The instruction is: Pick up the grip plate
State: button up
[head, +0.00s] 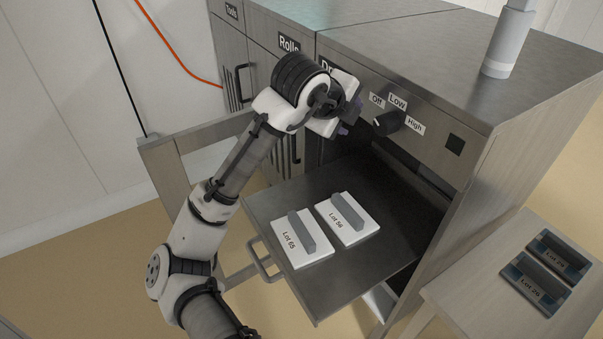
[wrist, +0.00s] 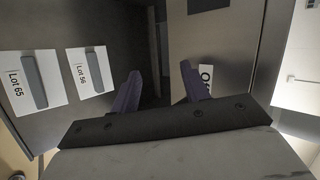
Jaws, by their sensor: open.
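Two white plates, each with a raised grey bar grip, lie on the pulled-out drawer (head: 376,254). The left plate (head: 290,256), marked Lot 65, also shows at the left of the wrist view (wrist: 15,92). The right plate (head: 343,231) seems marked Lot 56; it also shows in the wrist view (wrist: 88,84). The task's name fits both plates. My gripper (head: 350,117) is above and behind the plates, near the front panel and its knob. Its purple fingers are apart with nothing between them, also in the wrist view (wrist: 160,86).
The cabinet front carries a black knob (head: 388,123) with Off, Low and High labels. A drawer handle (head: 264,260) sticks out at the front left. A pale cylinder (head: 507,45) stands on the cabinet top.

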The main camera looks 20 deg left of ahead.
notch_tip(320, 180, down, 6)
jog(key=s+a+m+g+y, duration=0.1)
jog(key=s+a+m+g, duration=0.1)
jog(key=s+g, duration=0.15)
jog(key=m+g+y, duration=0.2)
jog(key=g, duration=0.4)
send_over(301, 227)
notch_tip(301, 227, down, 8)
jog(key=f, duration=0.7)
jog(key=shift+s+a, duration=0.1)
jog(key=shift+s, duration=0.2)
jog(key=shift+w+f+p, duration=0.15)
jog(key=shift+f+p, duration=0.25)
jog(key=shift+f, duration=1.2)
jog(key=shift+w+f+p, duration=0.1)
jog(key=shift+f+p, duration=0.25)
jog(key=shift+f, duration=1.2)
grip_shut()
